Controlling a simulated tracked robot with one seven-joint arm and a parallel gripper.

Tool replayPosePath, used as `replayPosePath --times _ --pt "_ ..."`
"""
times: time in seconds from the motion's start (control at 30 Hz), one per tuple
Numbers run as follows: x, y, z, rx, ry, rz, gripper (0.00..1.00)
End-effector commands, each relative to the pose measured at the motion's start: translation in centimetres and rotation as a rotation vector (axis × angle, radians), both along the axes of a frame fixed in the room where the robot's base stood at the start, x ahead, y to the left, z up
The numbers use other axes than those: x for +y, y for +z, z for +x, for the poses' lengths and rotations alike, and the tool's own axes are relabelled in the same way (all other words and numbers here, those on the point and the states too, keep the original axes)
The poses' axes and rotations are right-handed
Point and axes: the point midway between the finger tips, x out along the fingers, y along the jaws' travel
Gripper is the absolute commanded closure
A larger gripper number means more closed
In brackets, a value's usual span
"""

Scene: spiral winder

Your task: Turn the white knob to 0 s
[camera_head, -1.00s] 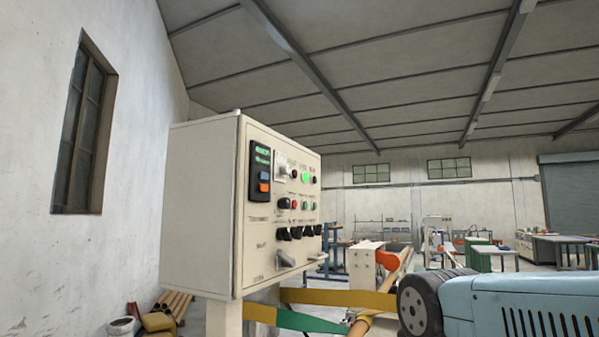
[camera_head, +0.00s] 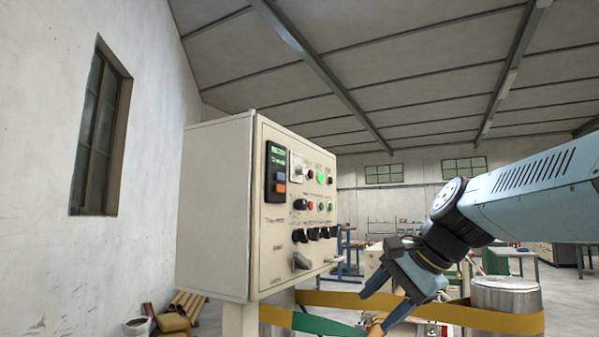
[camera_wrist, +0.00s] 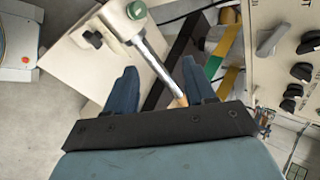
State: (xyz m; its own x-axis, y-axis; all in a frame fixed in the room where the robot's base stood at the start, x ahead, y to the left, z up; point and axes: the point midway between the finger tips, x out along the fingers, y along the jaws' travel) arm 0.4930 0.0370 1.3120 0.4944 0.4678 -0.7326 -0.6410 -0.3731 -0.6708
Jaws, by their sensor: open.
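The beige control box (camera_head: 215,215) stands left of centre in the head view, its panel facing right. A small pale square plate (camera_head: 296,163) sits high on the panel beside the dark display unit (camera_head: 277,172). It may carry the white knob, but it is too small to tell, and its setting cannot be read. My gripper (camera_head: 383,305) is open and empty, in front of the panel, low and to the right, with its fingers pointing down-left. In the wrist view my open gripper (camera_wrist: 159,66) shows nothing held; the panel's lower part (camera_wrist: 290,80) is at right.
A yellow and green band (camera_head: 345,300) runs below the box. A metal drum (camera_head: 506,300) stands at lower right.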

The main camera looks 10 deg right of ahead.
Motion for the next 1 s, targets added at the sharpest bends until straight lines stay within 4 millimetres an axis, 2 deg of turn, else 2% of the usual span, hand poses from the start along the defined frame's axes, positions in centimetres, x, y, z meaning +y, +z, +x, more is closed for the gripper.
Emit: replayPosePath --times 0.03,0.17,0.3,0.4,0.5,0.6,0.7,0.87,1.0 --pt "0.3 2.4 2.0 0.041 -0.079 0.135 0.46" --pt "0.8 8.9 6.4 0.17 -0.258 0.504 0.46" --pt "0.5 15.8 10.6 0.334 -0.383 0.873 0.46" --pt "0.0 20.1 13.0 0.447 -0.426 1.085 0.46" --pt "-0.6 23.4 14.6 0.545 -0.439 1.243 0.46" --pt "-1.1 25.4 15.5 0.613 -0.442 1.34 0.46" --pt "-1.2 26.5 16.0 0.651 -0.439 1.389 0.46" --pt "-0.4 26.8 16.7 0.663 -0.438 1.403 0.46" --pt "1.4 26.8 17.8 0.663 -0.438 1.401 0.46"
